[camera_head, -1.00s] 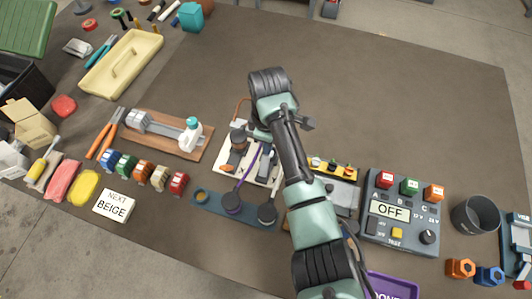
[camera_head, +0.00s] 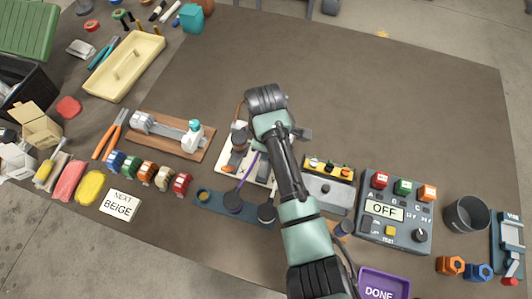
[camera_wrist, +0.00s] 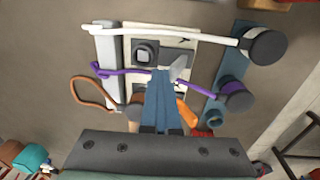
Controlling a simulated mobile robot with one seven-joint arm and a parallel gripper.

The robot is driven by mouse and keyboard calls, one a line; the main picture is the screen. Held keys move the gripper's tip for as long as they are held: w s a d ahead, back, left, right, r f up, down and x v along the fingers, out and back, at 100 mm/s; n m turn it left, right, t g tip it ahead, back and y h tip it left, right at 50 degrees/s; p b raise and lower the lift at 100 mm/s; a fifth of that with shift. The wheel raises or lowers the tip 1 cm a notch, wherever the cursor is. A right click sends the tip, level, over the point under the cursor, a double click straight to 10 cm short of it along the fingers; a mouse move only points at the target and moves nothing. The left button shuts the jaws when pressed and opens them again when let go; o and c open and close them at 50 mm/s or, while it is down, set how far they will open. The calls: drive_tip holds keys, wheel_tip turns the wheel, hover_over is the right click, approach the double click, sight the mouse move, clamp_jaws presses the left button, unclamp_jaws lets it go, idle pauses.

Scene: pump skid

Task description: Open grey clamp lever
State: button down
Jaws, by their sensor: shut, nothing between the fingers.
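A white plate (camera_head: 262,178) is partly hidden under my arm in the head view. The wrist view shows it from above (camera_wrist: 187,35). A small light grey lever (camera_wrist: 180,68) slants up on the plate. An orange handle (camera_wrist: 187,112) lies to the right of my fingers. My gripper (camera_wrist: 163,74) is shut and empty. In the picture its blue-grey fingertips lie beside the grey lever's lower end; I cannot tell whether they touch. My arm hides the gripper in the head view.
A purple cable (camera_wrist: 190,82) and a white cable (camera_wrist: 185,30) cross the plate to dark round ends. A blue strip (camera_head: 215,205) lies in front. A control box (camera_head: 397,212) reading OFF stands to the right.

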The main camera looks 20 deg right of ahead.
drive_tip(key=shift+g+y, duration=0.3)
drive_tip(key=shift+g, duration=0.3)
drive_tip(key=s+a+f, duration=0.1)
drive_tip(key=s+a+f+p, duration=0.1)
drive_tip(key=s, duration=0.1)
drive_tip(key=s+a, duration=0.1)
drive_tip(key=s, duration=0.1)
drive_tip(key=shift+a+f+p, duration=0.1)
drive_tip(key=shift+f+p, duration=0.2)
drive_tip(key=shift+f, duration=0.1)
drive_tip(key=shift+w+f, duration=0.25)
drive_tip(key=shift+w, duration=0.15)
drive_tip(key=shift+w+r+p, duration=0.15)
drive_tip(key=shift+r+p, duration=0.1)
drive_tip(key=shift+p, duration=0.1)
drive_tip(key=r+p, duration=0.2)
drive_tip(key=r, duration=0.1)
drive_tip(key=shift+w+d+r+p, duration=0.1)
drive_tip(key=shift+d+p, duration=0.15)
drive_tip(key=shift+p, duration=0.15)
drive_tip(key=r, duration=0.1)
drive_tip(key=r+p, duration=0.1)
drive_tip(key=p, duration=0.1)
drive_tip(key=shift+w+d+r, duration=0.3)
drive_tip(key=shift+r, duration=0.1)
